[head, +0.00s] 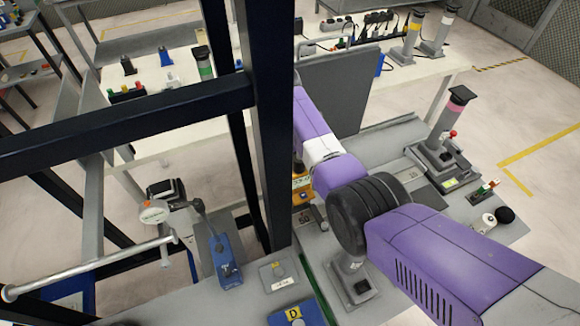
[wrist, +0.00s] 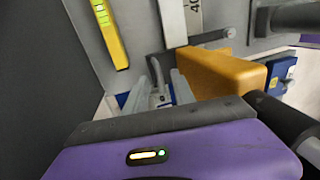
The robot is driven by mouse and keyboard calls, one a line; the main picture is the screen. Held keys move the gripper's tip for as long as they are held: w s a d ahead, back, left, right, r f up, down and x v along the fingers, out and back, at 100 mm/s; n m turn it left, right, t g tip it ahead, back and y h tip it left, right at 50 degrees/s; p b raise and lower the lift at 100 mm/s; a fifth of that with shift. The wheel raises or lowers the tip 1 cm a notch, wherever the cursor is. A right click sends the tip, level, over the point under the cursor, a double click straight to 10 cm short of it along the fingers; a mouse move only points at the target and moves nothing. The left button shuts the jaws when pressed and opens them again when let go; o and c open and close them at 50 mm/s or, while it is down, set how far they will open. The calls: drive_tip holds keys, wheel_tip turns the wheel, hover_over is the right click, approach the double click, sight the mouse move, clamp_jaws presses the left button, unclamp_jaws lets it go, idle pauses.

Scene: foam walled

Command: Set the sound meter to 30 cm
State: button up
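In the wrist view, a pale scale strip (wrist: 193,18) carries the number 40 near the top. An orange-yellow block (wrist: 222,72) sits just below the strip's lower end; whether it is the sound meter or its carriage I cannot tell. My gripper (wrist: 165,88) reaches in beside this block's left side, its light grey fingers around or beside a small grey upright part (wrist: 159,97). Contact is unclear, and my purple housing hides the lower area. In the head view my arm and a grey panel hide the gripper. A small orange device (head: 302,184) shows left of my arm.
A yellow level (wrist: 108,30) is at upper left in the wrist view, beside a dark surface. In the head view, dark frame posts (head: 265,110) stand close left of my arm. A grey upright panel (head: 337,88) is behind it. A pink-banded column device (head: 448,125) stands right.

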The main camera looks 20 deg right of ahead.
drive_tip(key=shift+f, duration=0.1)
clamp_jaws()
idle(1.4)
